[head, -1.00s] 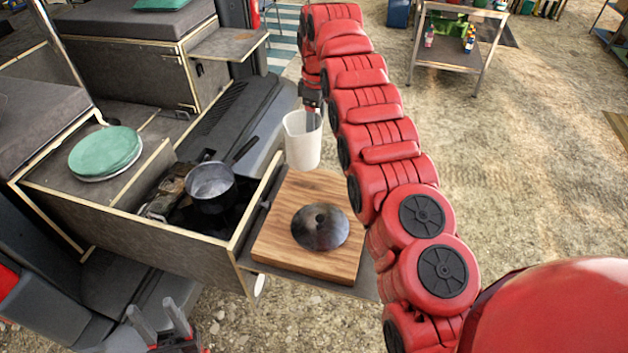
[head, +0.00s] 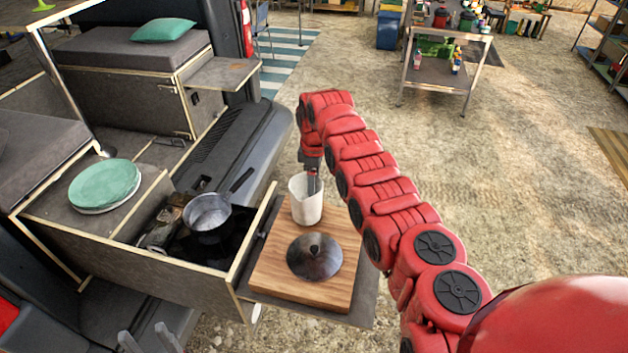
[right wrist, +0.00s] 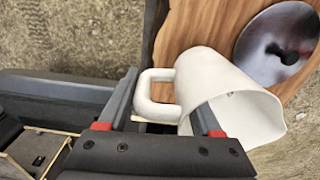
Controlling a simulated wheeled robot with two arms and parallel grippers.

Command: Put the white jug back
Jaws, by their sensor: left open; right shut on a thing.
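The white jug (head: 306,203) looks nearly upright at the far end of the wooden board (head: 270,282). I cannot tell whether its base touches the board. My right gripper (head: 312,180) is shut on the jug from above. In the right wrist view the jug (right wrist: 225,100) has its handle between the fingers of my right gripper (right wrist: 163,108), and one finger reaches into the mouth. My left gripper (head: 148,340) is open and empty at the bottom edge, partly out of frame.
A dark round lid (head: 315,258) lies on the board in front of the jug. Green plates (head: 104,184) are stacked further left. Open ground lies to the right.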

